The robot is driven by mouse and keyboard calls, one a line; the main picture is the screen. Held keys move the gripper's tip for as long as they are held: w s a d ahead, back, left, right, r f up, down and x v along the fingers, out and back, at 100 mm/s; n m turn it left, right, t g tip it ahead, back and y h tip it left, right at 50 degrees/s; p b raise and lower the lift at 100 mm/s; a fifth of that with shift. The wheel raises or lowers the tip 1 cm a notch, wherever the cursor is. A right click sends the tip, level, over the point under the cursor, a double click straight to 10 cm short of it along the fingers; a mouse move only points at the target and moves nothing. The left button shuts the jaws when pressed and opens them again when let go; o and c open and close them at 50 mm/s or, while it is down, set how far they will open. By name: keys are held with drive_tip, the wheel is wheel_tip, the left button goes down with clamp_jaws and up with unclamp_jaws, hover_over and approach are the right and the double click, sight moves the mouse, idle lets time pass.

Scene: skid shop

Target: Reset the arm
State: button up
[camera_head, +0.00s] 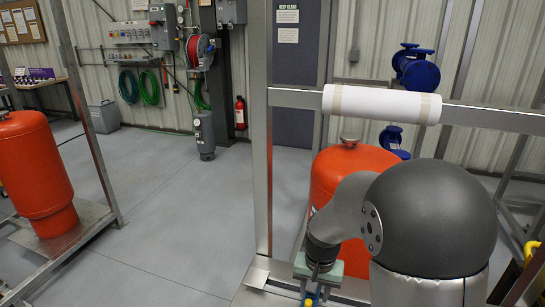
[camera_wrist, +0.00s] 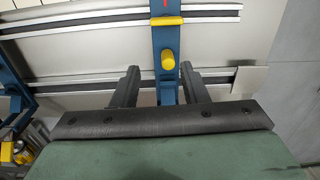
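My arm reaches down at the right of the head view, bent at a big dark grey joint. My gripper (camera_head: 316,285) is low in the picture, in front of the orange vessel (camera_head: 350,167) and partly cut off by the bottom edge. In the wrist view my gripper (camera_wrist: 161,77) has its two dark fingers apart, with nothing held between them. Beyond the fingers is a blue upright bar (camera_wrist: 166,45) with a yellow knob (camera_wrist: 168,59). I cannot tell how far the bar is from the fingertips.
A grey steel frame (camera_head: 262,150) with a white wrapped pipe (camera_head: 382,104) stands around the orange vessel. Another orange vessel (camera_head: 35,175) stands on a skid at left. Blue valves (camera_head: 416,70) are behind. Grey floor (camera_head: 190,215) between the skids is clear.

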drive_tip(key=s+d+r+n, duration=0.1)
drive_tip(key=s+r, duration=0.3)
drive_tip(key=s, duration=0.5)
drive_tip(key=s+d+r+n, duration=0.2)
drive_tip(key=s+r, duration=0.3)
drive_tip(key=s, duration=0.5)
drive_tip(key=shift+s+d+r+t, duration=0.2)
drive_tip(key=shift+d+t, duration=0.2)
drive_tip(key=shift+d, duration=0.2)
